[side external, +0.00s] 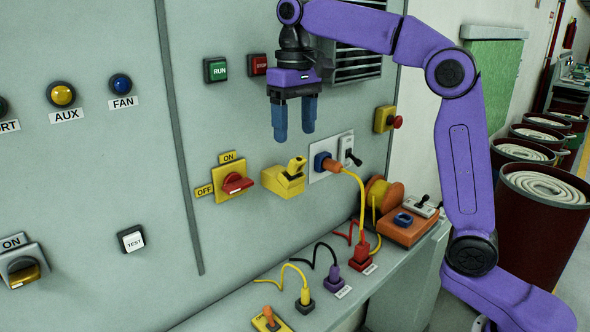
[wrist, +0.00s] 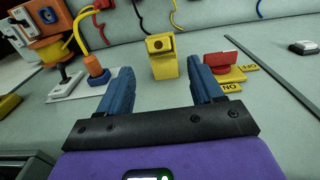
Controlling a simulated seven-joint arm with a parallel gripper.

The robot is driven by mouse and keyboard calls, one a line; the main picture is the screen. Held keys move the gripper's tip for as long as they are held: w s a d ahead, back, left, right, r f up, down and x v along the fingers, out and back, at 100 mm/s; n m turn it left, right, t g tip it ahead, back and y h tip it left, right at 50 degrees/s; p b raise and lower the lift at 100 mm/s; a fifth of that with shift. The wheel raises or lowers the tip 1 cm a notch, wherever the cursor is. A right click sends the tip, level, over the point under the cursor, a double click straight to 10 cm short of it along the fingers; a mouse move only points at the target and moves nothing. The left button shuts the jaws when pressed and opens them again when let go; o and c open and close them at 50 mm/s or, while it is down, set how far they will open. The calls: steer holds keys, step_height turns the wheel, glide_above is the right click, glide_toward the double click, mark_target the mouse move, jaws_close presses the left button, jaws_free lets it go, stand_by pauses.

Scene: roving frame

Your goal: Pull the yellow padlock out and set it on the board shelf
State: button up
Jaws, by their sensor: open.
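The yellow padlock (side external: 285,178) sits on the grey upright board, between the red rotary switch and the blue socket. In the wrist view the padlock (wrist: 163,58) shows beyond and between the fingertips. My gripper (side external: 295,135) is open and empty, with its two blue fingers pointing down above the padlock in the side view. The fingers (wrist: 159,72) also show in the wrist view, apart from the padlock. How the padlock is held to the board is hidden. The board shelf (side external: 235,313) runs along the board's foot.
The red rotary switch (side external: 236,183) is close left of the padlock. An orange plug with a yellow cable (side external: 333,167) is close right. Several corded plugs, including a red one (side external: 361,257), stand on the shelf. An orange box with a reel (side external: 400,228) fills its right end.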

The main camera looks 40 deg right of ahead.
mark_target(295, 159)
steer(key=shift+f, duration=3.35)
steer(key=c, duration=1.2)
